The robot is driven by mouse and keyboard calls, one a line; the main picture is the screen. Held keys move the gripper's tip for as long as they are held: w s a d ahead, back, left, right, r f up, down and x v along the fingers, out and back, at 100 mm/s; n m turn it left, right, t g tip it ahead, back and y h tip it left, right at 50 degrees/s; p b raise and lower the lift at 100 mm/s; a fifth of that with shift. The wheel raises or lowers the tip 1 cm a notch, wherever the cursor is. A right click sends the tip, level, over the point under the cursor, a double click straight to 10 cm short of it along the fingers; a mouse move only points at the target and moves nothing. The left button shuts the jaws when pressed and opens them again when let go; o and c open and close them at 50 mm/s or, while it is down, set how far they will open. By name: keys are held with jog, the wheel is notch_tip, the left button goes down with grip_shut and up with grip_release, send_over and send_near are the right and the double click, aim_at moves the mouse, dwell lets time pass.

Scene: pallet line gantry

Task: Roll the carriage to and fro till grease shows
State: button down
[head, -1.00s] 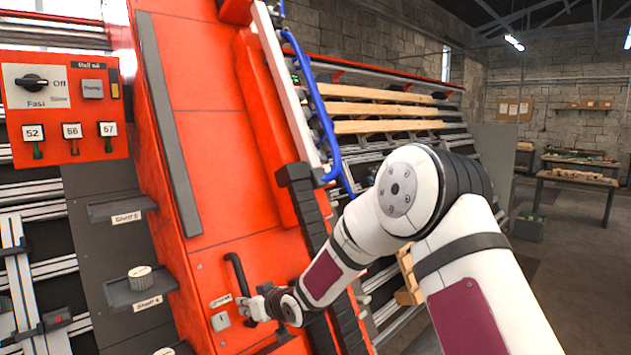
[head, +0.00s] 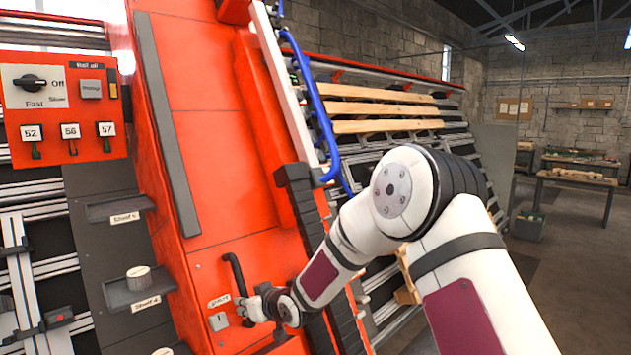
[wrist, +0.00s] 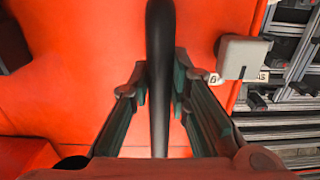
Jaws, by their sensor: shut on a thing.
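The carriage (head: 205,135) is a tall orange-red body leaning on the slatted frame. A black bar handle (head: 236,275) stands out from its lower front. My gripper (head: 246,307) is at the lower part of this handle. In the wrist view the handle (wrist: 160,60) runs upright between the two fingers of my gripper (wrist: 160,88), which are closed on it. I see no grease on the parts of the carriage in view.
A red panel (head: 98,144) with a rotary knob and numbered tags is at left. Small shelves, Shelf 5 (head: 118,208) and Shelf 4 (head: 138,289), sit beside the carriage. Wooden slats (head: 375,109) rest on the frame behind. A workbench (head: 578,178) stands far right, with open floor before it.

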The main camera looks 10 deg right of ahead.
jog(key=shift+w+d+r, duration=0.1)
jog(key=shift+w+d, duration=0.55)
jog(key=shift+d, duration=0.3)
jog(key=shift+s+a, duration=0.75)
jog(key=shift+a, duration=0.35)
dwell(0.7)
jog(key=shift+w+d, duration=0.3)
jog(key=shift+d, duration=0.2)
dwell(0.3)
jog(key=c, duration=1)
grip_release()
jog(key=shift+c, duration=0.2)
jog(key=shift+a, duration=0.1)
jog(key=shift+s+a, duration=0.1)
jog(key=shift+s, duration=0.1)
jog(key=shift+p+v, duration=0.65)
jog(key=shift+v, duration=0.55)
jog(key=v, duration=0.7)
